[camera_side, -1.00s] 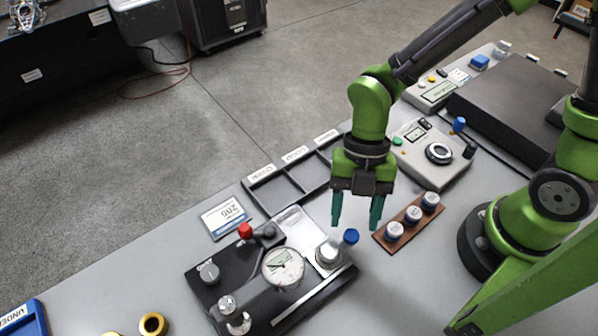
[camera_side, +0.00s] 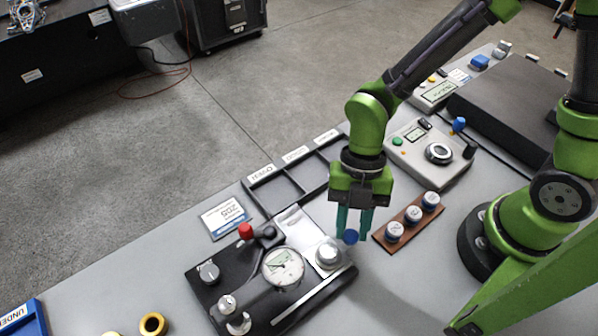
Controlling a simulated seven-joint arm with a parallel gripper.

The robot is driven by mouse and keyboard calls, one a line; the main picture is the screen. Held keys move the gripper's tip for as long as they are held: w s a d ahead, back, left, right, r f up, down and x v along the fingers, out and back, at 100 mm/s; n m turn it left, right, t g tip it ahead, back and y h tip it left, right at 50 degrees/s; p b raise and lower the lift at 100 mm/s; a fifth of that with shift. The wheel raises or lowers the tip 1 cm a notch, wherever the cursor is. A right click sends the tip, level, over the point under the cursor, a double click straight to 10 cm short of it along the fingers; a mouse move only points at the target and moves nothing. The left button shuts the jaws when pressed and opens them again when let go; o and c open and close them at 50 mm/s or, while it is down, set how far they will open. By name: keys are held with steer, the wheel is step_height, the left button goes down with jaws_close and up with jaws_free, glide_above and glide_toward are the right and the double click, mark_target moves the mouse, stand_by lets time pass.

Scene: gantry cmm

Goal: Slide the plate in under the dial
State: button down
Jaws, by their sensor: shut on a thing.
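The dial (camera_side: 283,266) is a round white-faced gauge on a black fixture (camera_side: 207,290) at the lower middle. A pale metal plate (camera_side: 296,223) lies at the fixture's back side, to the right of the red knob (camera_side: 245,231). A silver round piece (camera_side: 328,254) stands to the right of the dial. My gripper (camera_side: 354,233) points down with its teal fingers shut on the blue knob (camera_side: 350,237), just right of the silver piece. The fingers partly cover the knob. How the knob joins the plate is not clear.
A wooden rack (camera_side: 408,219) with several capped pieces lies close to the right of my gripper. Behind are a black sorting tray (camera_side: 288,187) and a grey control box (camera_side: 428,165).

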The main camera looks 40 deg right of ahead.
steer(key=a, duration=0.9)
steer(key=shift+a, duration=0.25)
steer(key=c, duration=0.8)
jaws_free()
steer(key=shift+c, duration=0.2)
steer(key=shift+d, duration=0.1)
steer(key=v, duration=1.7)
